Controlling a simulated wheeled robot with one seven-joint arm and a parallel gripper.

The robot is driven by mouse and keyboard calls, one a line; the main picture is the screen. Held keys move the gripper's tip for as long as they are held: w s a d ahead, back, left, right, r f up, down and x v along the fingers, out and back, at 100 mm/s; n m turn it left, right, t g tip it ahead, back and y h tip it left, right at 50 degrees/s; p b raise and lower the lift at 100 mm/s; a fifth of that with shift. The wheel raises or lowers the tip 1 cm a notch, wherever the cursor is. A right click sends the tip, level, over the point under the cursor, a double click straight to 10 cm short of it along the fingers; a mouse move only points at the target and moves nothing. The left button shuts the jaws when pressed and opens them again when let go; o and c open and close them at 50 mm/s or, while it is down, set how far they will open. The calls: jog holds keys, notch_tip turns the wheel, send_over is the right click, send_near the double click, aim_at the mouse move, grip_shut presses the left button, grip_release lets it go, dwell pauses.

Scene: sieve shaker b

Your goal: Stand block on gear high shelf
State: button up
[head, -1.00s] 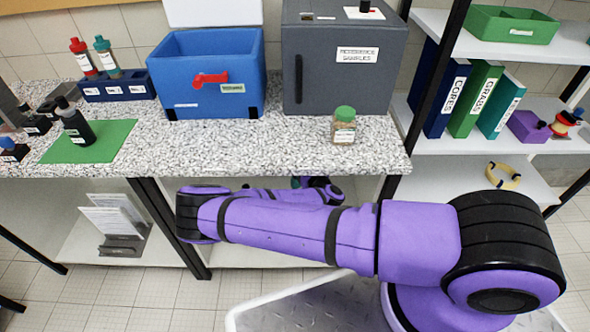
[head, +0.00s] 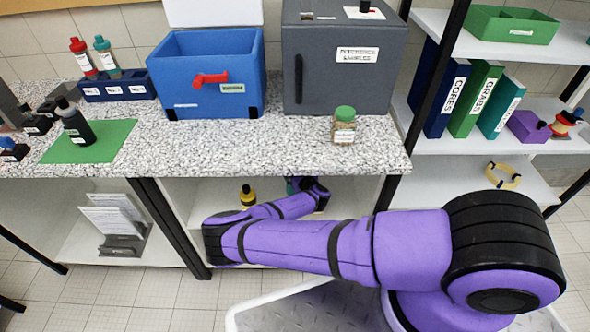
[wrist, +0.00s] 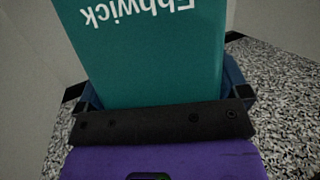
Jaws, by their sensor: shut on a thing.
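In the wrist view a teal block (wrist: 150,50) with upside-down white lettering "Ebbwick" fills the space ahead of my gripper (wrist: 163,100). My gripper is shut on it, with a jaw at each side near its base. Blue edges show beside and behind the block. In the head view my wrist and gripper are at the counter's front edge, mostly hidden, and only a sliver of teal (head: 290,186) shows there. A shelf rack (head: 460,145) stands at the right; I cannot tell whether it holds the gear high shelf.
On the speckled counter (head: 240,150) stand a blue box (head: 205,98), a grey cabinet (head: 325,85) and a green-capped jar (head: 343,128) near the front edge. The rack holds a green bin (head: 515,32) and binders (head: 480,100). A yellow-and-black bottle (head: 247,196) sits under the counter.

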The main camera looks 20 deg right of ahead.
jog(key=shift+w+a+f+g, duration=0.1)
jog(key=shift+w+f+g, duration=0.2)
jog(key=shift+w+g, duration=0.25)
jog(key=shift+w+f+g, duration=0.3)
jog(key=shift+w+g, duration=0.05)
jog(key=shift+w, duration=0.25)
jog(key=o, duration=1.3)
jog(key=shift+f, duration=0.1)
jog(key=v, duration=1.2)
jog(key=shift+s+a, duration=0.1)
